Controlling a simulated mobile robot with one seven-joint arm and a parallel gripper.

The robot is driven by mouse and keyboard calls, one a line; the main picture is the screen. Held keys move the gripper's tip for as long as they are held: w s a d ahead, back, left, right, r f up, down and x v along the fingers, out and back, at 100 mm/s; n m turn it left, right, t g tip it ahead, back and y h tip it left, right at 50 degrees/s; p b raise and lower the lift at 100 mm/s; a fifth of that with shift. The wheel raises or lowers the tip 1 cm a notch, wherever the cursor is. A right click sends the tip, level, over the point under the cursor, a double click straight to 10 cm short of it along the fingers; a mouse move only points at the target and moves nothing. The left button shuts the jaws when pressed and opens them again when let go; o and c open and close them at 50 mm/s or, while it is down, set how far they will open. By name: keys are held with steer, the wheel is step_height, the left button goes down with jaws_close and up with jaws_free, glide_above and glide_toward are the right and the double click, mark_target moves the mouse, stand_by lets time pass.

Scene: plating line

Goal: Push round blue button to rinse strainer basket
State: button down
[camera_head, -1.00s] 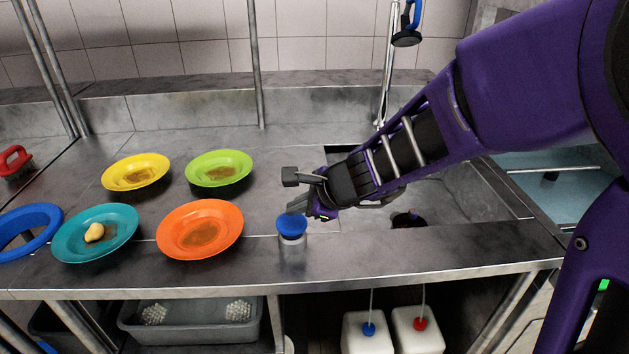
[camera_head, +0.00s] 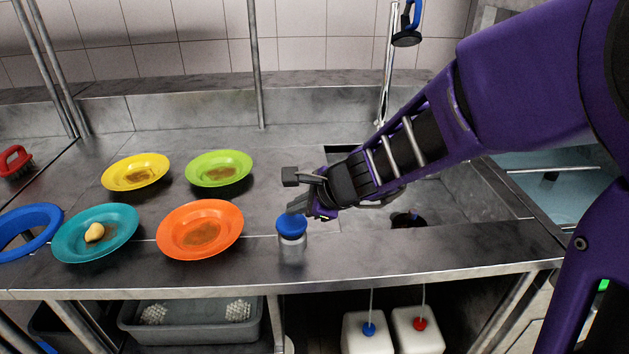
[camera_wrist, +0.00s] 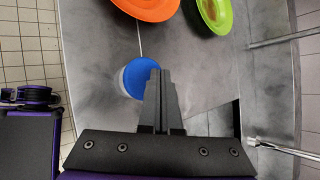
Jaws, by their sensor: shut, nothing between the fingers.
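The round blue button (camera_head: 291,224) sits on top of a short metal cylinder on the steel counter, near its front edge. My gripper (camera_head: 297,206) is shut and empty, with its fingertips just above the button in the head view. In the wrist view, the closed fingertips (camera_wrist: 160,75) overlap the right side of the button (camera_wrist: 140,77). I cannot tell whether they touch it. The strainer basket is not clearly recognisable; a dark round opening (camera_head: 406,219) shows in the sink at the right, partly behind my arm.
Orange (camera_head: 200,204), teal (camera_head: 75,245), yellow (camera_head: 118,179) and green (camera_head: 238,166) plates lie left of the button. A blue ring (camera_head: 50,213) is at far left, near a red-handled brush (camera_head: 15,158). A metal post (camera_head: 253,70) rises behind the plates.

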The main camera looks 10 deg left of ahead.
mark_target(297, 223)
stand_by(0.3)
steer(key=shift+f+b, duration=0.4)
steer(key=shift+b, duration=0.1)
steer(key=shift+f+b, duration=0.8)
steer(key=shift+b, duration=0.05)
stand_by(0.7)
stand_by(0.3)
steer(key=shift+r+p, duration=1.1)
steer(key=shift+r, duration=0.1)
step_height(297, 223, up, 5)
steer(key=p, duration=0.4)
steer(key=shift+p, duration=0.3)
